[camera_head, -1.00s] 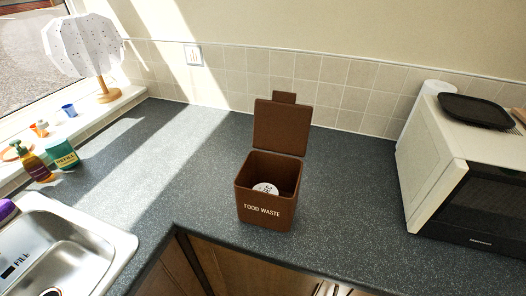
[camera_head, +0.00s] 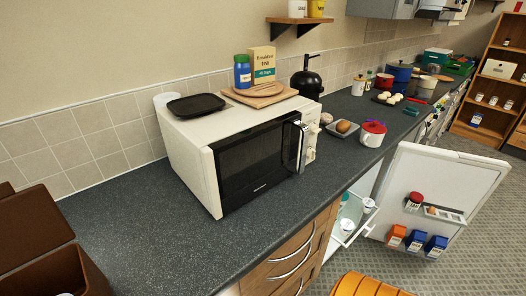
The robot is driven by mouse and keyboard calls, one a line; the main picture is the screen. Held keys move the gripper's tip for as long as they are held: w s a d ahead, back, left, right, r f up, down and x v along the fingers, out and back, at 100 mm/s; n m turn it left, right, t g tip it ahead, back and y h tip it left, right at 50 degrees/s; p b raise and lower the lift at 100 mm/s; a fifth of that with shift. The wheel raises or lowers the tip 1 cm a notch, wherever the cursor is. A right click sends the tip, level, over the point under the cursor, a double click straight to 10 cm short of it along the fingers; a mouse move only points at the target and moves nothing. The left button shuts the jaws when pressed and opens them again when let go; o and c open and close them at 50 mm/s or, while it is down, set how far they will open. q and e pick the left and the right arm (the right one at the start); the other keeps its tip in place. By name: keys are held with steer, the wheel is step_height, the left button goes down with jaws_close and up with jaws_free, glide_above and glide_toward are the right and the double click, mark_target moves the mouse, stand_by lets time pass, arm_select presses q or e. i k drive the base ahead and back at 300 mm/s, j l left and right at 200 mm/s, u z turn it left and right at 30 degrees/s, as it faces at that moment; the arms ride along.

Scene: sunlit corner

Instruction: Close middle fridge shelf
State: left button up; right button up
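The fridge stands under the counter at the right, with its white door (camera_head: 440,190) wide open. The door's inner side carries a red-lidded jar, an egg rack, and orange and blue cartons on its lower rack. Inside the opening, a pale shelf (camera_head: 349,226) with a few small tubs on it sticks out past the counter front. The counter hides most of the fridge inside, so I cannot tell which shelf level this is. Neither of my grippers is in view.
A microwave (camera_head: 249,159) stands on the counter, left of the fridge. Wooden drawers (camera_head: 290,262) with metal handles lie below it. An orange ribbed thing (camera_head: 368,286) at the bottom edge is cut off. Grey carpet (camera_head: 480,240) is open beyond the door.

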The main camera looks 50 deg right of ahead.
mark_target(364, 226)
steer(key=z, duration=2.75)
